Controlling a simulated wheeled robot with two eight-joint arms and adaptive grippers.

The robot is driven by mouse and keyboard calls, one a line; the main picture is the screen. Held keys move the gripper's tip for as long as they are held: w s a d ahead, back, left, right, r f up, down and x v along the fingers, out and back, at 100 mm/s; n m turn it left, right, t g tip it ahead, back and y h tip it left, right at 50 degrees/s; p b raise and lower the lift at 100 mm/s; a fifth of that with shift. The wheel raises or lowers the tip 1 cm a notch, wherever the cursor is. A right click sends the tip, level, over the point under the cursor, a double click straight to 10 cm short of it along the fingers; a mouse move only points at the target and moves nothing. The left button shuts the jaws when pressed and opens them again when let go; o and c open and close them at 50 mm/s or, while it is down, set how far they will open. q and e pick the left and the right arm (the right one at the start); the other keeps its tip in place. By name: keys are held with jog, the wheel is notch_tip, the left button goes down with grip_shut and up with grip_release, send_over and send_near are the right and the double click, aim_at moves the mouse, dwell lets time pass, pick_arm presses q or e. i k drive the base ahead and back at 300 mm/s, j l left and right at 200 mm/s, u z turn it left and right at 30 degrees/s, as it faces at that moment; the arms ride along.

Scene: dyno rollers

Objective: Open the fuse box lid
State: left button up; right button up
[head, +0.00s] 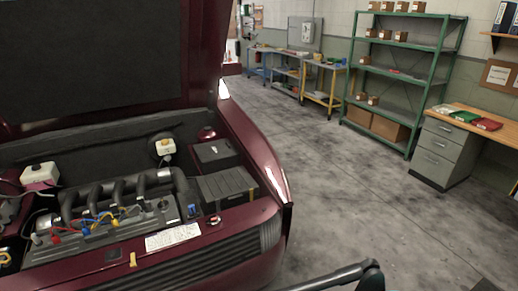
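The car's engine bay is open under a raised dark red hood (90,60). Two dark boxes sit at the right side of the bay. The rear one is a smooth black box (212,153) with a small white mark on top. The front one is a ribbed dark grey box (226,186). I cannot tell for certain which is the fuse box. Both tops look closed. Neither of my grippers shows. A dark link of my arm crosses the bottom edge, right of the car and apart from both boxes.
The engine (110,210) with coloured caps and the front grille (210,262) lie left of and in front of the boxes. The red fender (255,150) borders them on the right. Grey floor (340,190) is clear towards a green shelf (400,75) and a drawer desk (440,155).

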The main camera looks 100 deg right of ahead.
aim_at(219, 154)
jog(key=z, duration=2.95)
jog(key=i+l, duration=0.25)
jog(key=i+l+u, duration=0.15)
jog(key=l, duration=0.3)
jog(key=i+l, duration=0.35)
jog(key=i+l+u, duration=0.15)
jog(key=i+l, duration=0.3)
jog(key=l, duration=0.35)
jog(key=i+l+u, duration=0.15)
jog(key=i+l, duration=0.1)
jog(key=l, duration=0.1)
